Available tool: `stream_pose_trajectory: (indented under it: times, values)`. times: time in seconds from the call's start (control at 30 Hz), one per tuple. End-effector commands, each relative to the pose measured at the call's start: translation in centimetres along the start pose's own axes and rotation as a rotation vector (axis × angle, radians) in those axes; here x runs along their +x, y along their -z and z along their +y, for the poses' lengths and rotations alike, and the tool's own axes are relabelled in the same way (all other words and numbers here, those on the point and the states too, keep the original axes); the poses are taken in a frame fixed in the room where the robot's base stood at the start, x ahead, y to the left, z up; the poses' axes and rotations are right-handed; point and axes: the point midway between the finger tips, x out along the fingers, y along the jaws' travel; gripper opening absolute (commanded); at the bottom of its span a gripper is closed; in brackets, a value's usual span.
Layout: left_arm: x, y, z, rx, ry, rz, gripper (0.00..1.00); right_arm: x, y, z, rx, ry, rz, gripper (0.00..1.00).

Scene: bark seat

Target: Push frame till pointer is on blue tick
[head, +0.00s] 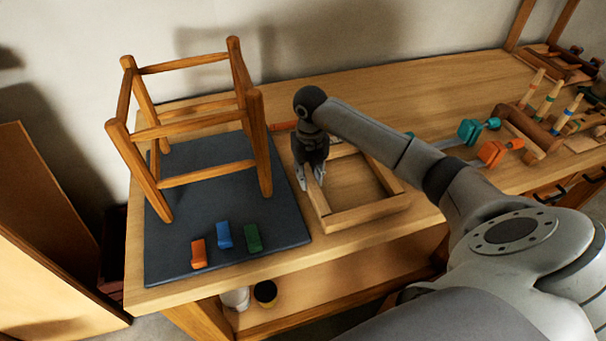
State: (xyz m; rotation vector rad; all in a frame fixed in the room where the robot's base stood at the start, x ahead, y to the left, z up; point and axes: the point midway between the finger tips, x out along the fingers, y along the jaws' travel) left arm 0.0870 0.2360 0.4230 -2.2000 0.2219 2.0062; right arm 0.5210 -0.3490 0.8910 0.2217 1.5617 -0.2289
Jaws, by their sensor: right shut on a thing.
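A square wooden frame (366,213) lies on the workbench right of the dark mat. My right gripper (312,181) points down at the frame's left side and is shut on that bar. The fingers and arm hide part of the left and far sides. A seat frame (207,129) of wooden legs and rails stands upright on the mat. I cannot make out a pointer or a blue tick. My left gripper is not in view.
The dark mat (166,262) also bears orange (198,253), blue (224,235) and green (253,238) blocks. Teal (470,131) and orange (491,152) clamps and several tools lie at the right. The bench (430,85) is clear behind my right arm.

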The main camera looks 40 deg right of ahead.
Motion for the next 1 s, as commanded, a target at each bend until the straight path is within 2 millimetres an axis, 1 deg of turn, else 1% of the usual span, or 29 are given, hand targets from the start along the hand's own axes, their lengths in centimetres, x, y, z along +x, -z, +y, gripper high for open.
stream_pose_trajectory:
  times: [0.17,0.2,0.33,0.37,0.63,0.73,0.87,1.0]
  values:
    - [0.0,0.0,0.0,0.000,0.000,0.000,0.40,-0.1,-0.1,0.2,-0.001,-0.005,-0.004,0.00]
    - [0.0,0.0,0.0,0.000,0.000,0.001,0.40,-0.1,-0.1,0.2,0.000,-0.006,-0.004,0.29]
    - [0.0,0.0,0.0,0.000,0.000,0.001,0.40,-0.1,-0.1,0.2,0.000,-0.005,-0.003,0.46]
    - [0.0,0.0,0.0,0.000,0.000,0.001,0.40,-0.1,-0.1,0.2,0.001,-0.005,-0.003,0.48]
    - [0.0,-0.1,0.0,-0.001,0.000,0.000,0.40,-0.1,-0.1,0.2,0.001,-0.004,-0.002,0.48]
    - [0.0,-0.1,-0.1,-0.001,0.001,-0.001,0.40,-0.5,-0.1,0.2,0.001,-0.004,-0.004,0.48]
    - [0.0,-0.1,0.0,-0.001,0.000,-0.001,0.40,-2.3,-0.2,0.2,0.001,-0.004,-0.007,0.48]
    - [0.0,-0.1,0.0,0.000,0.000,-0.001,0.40,-5.3,-0.2,0.2,0.001,-0.004,-0.008,0.48]
